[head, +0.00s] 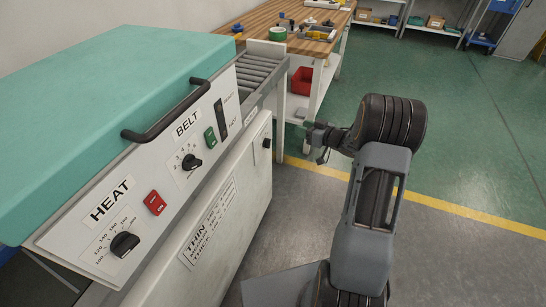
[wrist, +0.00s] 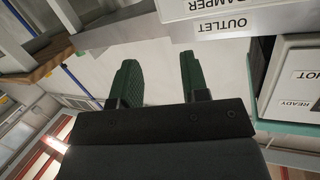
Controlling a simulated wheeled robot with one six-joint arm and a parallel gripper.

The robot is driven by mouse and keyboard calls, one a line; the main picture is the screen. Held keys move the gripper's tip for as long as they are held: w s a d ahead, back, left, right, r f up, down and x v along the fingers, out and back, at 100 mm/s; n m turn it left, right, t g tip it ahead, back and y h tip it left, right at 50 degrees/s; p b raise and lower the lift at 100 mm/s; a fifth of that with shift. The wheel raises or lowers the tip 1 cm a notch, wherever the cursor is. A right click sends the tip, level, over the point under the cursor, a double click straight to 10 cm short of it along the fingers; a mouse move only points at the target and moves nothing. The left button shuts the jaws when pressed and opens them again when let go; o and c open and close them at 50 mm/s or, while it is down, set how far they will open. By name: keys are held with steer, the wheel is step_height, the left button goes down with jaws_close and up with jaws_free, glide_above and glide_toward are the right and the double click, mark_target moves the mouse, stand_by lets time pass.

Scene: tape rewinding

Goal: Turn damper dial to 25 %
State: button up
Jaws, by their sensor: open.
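The damper dial itself does not show clearly in either view. In the wrist view a white plate (wrist: 215,12) at the top edge carries a cut-off, upside-down label reading "AMPER". An upside-down "OUTLET" label (wrist: 228,25) sits just below it. My gripper (wrist: 158,65) is open, with two green fingers apart and nothing between them. In the head view my gripper (head: 303,125) is small and partly hidden by my wrist, to the right of the machine's end. It looks clear of the machine.
The machine has a teal lid (head: 105,105) with a black handle (head: 165,110), a HEAT dial (head: 124,244) and a BELT dial (head: 192,162). A small black knob (head: 266,143) is on the lower cabinet. A wooden workbench (head: 275,22) stands behind. Floor to the right is clear.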

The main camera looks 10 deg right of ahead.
mark_target(270, 143)
steer(key=s+f+n+g+y+b, duration=0.1)
steer(key=s+f+g+y+b, duration=0.15)
steer(key=s+f+y, duration=0.4)
steer(key=shift+h, duration=0.65)
steer(key=b+x, duration=0.1)
steer(key=x, duration=0.4)
steer(key=w+f+b+x, duration=0.1)
steer(key=x, duration=0.3)
steer(key=d+x, duration=0.1)
steer(key=x, duration=0.4)
steer(key=shift+w+a+f+b, duration=0.25)
steer(key=shift+w+f+b, duration=0.05)
steer(key=shift+w+b, duration=0.1)
jaws_close()
